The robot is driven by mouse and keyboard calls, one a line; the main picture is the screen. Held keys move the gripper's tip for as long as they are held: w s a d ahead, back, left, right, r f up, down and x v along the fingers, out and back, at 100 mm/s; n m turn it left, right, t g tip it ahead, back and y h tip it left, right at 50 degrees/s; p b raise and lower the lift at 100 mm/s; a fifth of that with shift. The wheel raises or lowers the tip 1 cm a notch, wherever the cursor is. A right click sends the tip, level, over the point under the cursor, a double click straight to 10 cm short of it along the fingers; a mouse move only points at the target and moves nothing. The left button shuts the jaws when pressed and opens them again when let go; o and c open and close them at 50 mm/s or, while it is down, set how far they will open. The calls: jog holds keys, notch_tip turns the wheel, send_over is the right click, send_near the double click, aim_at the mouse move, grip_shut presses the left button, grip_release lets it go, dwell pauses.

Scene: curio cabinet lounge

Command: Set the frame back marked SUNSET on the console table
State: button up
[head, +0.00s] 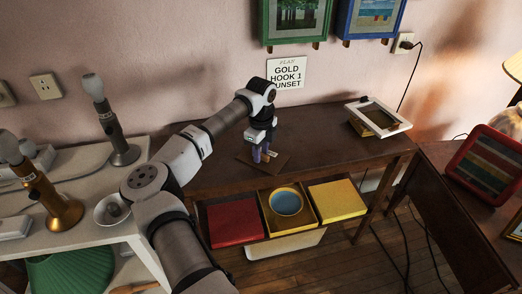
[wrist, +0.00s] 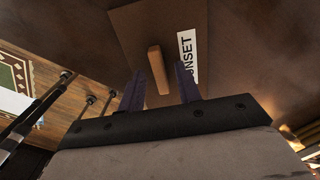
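The frame back (head: 278,166) is a flat brown board on the console table (head: 335,145), towards its left part. In the wrist view the frame back (wrist: 140,32) shows a white label, partly covered by a finger, with "NSET" readable, and a small raised wooden grip block (wrist: 158,70). My gripper (head: 262,158) is right over the board, fingers pointing down. In the wrist view my gripper (wrist: 160,88) has its dark purple fingers apart, one on each side of the block, with gaps visible. The board looks flat on the tabletop.
Red (head: 233,221), blue-circled (head: 286,201) and yellow (head: 337,200) boxes sit below the top. Lamps (head: 118,140) stand left. The tabletop's middle is clear.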

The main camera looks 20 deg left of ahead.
jog(key=shift+r, duration=0.1)
notch_tip(320, 180, up, 12)
jog(key=b, duration=0.1)
dwell(0.4)
